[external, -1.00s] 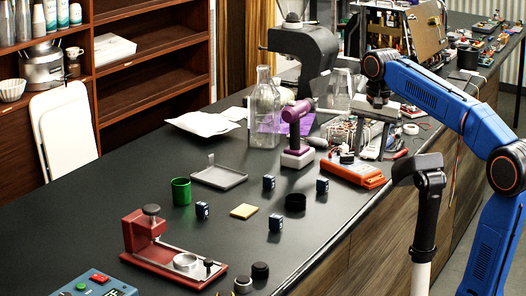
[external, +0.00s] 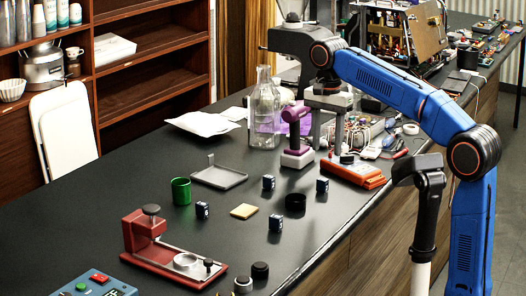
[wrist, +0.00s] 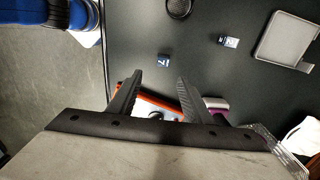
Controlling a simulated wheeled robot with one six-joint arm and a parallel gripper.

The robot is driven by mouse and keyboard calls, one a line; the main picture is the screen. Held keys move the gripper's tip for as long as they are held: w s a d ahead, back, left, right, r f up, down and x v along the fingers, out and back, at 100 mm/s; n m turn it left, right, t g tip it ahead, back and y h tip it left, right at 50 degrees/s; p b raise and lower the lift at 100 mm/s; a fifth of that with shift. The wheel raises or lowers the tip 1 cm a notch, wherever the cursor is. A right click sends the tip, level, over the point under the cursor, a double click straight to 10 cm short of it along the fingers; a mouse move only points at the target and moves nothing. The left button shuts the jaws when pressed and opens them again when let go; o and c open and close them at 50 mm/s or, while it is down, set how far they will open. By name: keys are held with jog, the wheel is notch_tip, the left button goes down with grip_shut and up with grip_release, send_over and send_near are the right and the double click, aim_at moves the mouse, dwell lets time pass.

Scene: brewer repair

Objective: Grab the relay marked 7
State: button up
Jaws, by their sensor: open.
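Several small dark blue relays with white labels stand on the black counter. One relay (external: 322,185) is near the orange meter; in the wrist view the same relay (wrist: 164,61) carries a white mark that looks like a 7, though it is small. A second relay (external: 269,182) also shows in the wrist view (wrist: 228,41), its label unreadable. Two more relays (external: 202,210) (external: 275,222) stand nearer the front. My gripper (wrist: 160,77) is open and empty, fingers apart, above the counter behind the relay that looks marked 7. That relay appears just beyond the fingertips, roughly between them.
The orange meter (external: 354,173) lies under and beside my fingers. A black ring (external: 295,202) and grey tray (external: 219,177) are near the relays. Counter between them is clear.

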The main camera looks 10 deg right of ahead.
aim_at(323, 179)
notch_tip(323, 179, down, 6)
jog(key=shift+f, duration=0.25)
jog(key=f, duration=0.2)
jog(key=a+f, duration=0.1)
jog(key=shift+f, duration=0.35)
jog(key=shift+d+f, duration=0.1)
jog(key=shift+f, duration=0.65)
jog(key=c, duration=1.1)
